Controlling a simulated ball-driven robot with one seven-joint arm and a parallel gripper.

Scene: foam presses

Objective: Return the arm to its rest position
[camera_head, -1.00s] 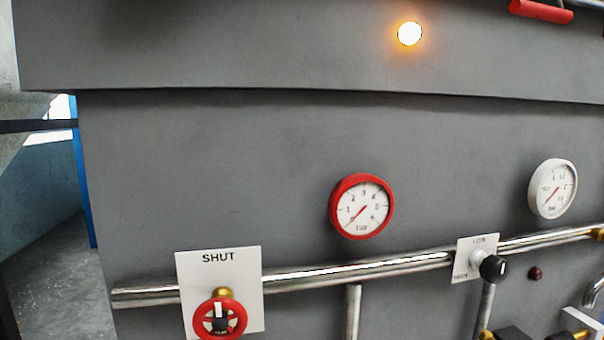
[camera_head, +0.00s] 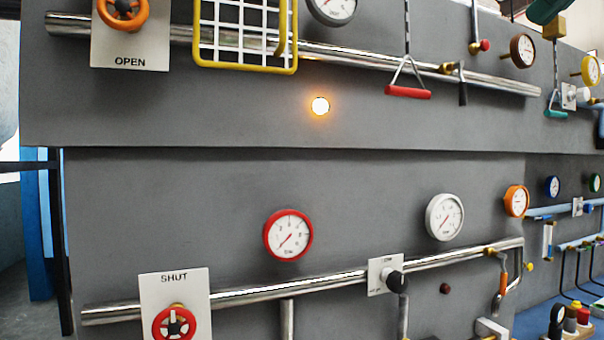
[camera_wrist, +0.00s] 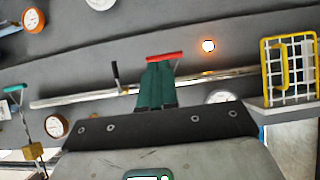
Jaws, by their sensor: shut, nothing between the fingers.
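My gripper (camera_wrist: 158,68) shows in the wrist view, with its two dark green fingers together and nothing held. That view is upside down relative to the head view. The red pull handle (camera_wrist: 150,57) lines up just beyond the fingertips. In the head view the same red handle (camera_head: 408,92) hangs on a rod with no gripper at it, so they are apart. Neither my arm nor my gripper shows in the head view.
A grey press wall carries a lit orange lamp (camera_head: 320,106), a yellow grid guard (camera_head: 245,69), a red-rimmed gauge (camera_head: 288,235) and a red handwheel (camera_head: 160,326) on a SHUT plate. An orange handwheel (camera_head: 137,20) stands at an OPEN plate. Pipes stick out. Floor shows at far left.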

